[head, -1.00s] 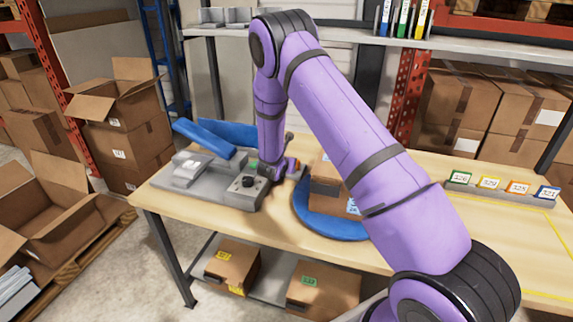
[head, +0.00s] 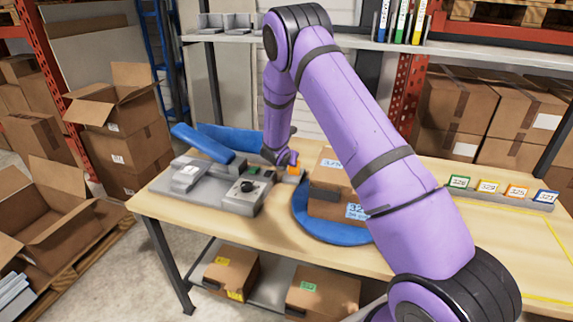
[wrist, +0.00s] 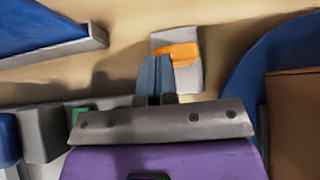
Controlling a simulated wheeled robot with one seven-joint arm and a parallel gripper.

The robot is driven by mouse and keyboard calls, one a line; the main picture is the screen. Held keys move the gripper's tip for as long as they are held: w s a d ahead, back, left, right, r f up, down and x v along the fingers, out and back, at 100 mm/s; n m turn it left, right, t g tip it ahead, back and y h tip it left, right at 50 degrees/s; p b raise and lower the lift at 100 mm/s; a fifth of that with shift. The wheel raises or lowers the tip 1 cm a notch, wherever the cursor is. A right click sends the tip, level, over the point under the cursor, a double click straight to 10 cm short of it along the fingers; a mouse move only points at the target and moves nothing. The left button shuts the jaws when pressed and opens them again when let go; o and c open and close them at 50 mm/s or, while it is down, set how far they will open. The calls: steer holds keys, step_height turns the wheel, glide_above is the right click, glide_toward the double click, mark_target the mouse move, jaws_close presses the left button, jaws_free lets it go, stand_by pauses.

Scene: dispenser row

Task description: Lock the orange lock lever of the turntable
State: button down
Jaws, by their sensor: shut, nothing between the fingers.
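The orange lock lever (wrist: 180,53) lies across a pale grey base plate (wrist: 188,78) beside the turntable. In the head view the lever (head: 294,170) is a small orange patch partly hidden by my wrist. The blue turntable (head: 312,225) carries a labelled cardboard box (head: 332,207); its edge (wrist: 252,62) is at the right of the wrist view. My gripper (wrist: 155,62) is shut and empty, its fingertips close by the left end of the lever. I cannot tell whether they touch it.
A grey device with a black knob (head: 247,186) stands left of the turntable on the wooden table (head: 275,240). A blue sloped part (head: 203,143) is behind it. Number cards (head: 489,186) stand at the right. Bare tabletop lies around the lever's plate.

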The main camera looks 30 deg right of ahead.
steer(key=shift+w+d+r, duration=0.2)
steer(key=shift+w+d, duration=0.5)
steer(key=shift+d, duration=0.05)
steer(key=shift+r, duration=0.1)
steer(key=shift+a+r, duration=0.1)
steer(key=shift+r, duration=0.6)
